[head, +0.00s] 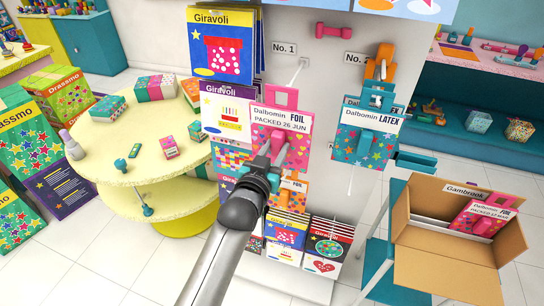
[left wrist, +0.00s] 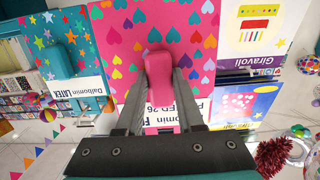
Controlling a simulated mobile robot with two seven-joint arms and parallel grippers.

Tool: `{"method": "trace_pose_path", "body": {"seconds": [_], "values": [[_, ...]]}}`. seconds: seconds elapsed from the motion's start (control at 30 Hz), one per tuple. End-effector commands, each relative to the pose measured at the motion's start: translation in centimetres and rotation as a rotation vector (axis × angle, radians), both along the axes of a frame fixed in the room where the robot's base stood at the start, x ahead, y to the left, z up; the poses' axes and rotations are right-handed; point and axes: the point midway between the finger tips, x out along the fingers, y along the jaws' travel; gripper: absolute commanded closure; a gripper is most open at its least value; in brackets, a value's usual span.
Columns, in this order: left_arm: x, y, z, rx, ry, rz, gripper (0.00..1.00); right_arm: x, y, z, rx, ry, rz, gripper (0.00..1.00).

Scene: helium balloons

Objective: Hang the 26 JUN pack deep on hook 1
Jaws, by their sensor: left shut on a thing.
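The pink 26 JUN pack (head: 296,150), labelled Dalbomin FOIL and printed with hearts, hangs upright in front of the white board. Its pink top tab with a hole (head: 281,97) is just below and left of hook 1 (head: 298,74), a thin pale rod under the No. 1 sign (head: 284,48). I cannot tell whether the rod passes through the hole. My left gripper (head: 268,158) is shut on the pack's pink grip, which shows between the fingers in the left wrist view (left wrist: 158,68). My right gripper is not in view.
Giravoli packs (head: 219,45) hang close left of the pack. Teal Dalbomin LATEX packs (head: 366,133) hang to its right under No. 2. Foil packs (head: 292,190) hang below. An open cardboard box (head: 445,262) stands lower right, and a round yellow table (head: 110,170) left.

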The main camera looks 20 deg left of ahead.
Motion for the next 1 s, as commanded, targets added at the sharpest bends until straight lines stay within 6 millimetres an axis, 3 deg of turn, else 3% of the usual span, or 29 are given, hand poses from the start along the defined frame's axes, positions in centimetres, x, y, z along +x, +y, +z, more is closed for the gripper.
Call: {"method": "trace_pose_path", "body": {"seconds": [1.0], "values": [[2.4, -0.1, 0.1, -0.001, -0.001, 0.0, 1.0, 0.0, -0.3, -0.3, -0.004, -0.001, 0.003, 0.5]]}}
